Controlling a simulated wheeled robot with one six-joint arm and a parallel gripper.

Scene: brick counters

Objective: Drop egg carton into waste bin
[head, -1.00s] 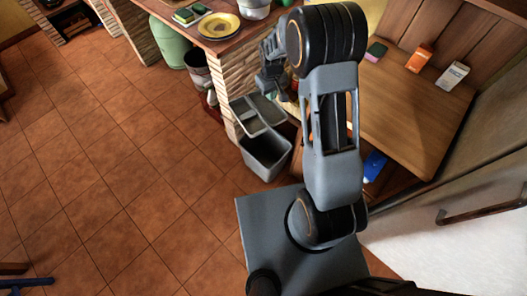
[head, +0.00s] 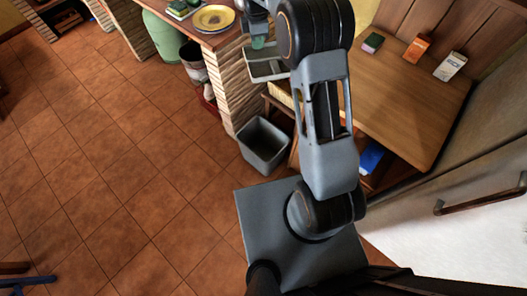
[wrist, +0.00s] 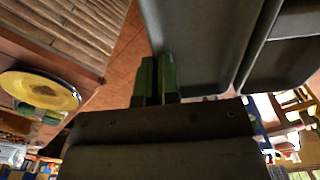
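The egg carton (head: 268,79) is a dark grey open shell with two shallow halves. It hangs in the air beside the brick counter's end, above and behind the waste bin in the head view. In the wrist view the carton (wrist: 205,45) fills the top. My gripper (head: 259,43) is shut on the carton's edge; its green fingertips (wrist: 156,78) are close together, with the edge between them. The waste bin (head: 265,146) is a grey open-topped tub on the floor by the counter; its visible inside looks empty.
The brick counter (head: 238,85) carries a yellow plate (head: 214,18). A green container (head: 163,38) and a dark bucket (head: 192,62) stand along its side. A wooden bench (head: 405,95) with small boxes lies to the right. The tiled floor (head: 130,170) is open to the left.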

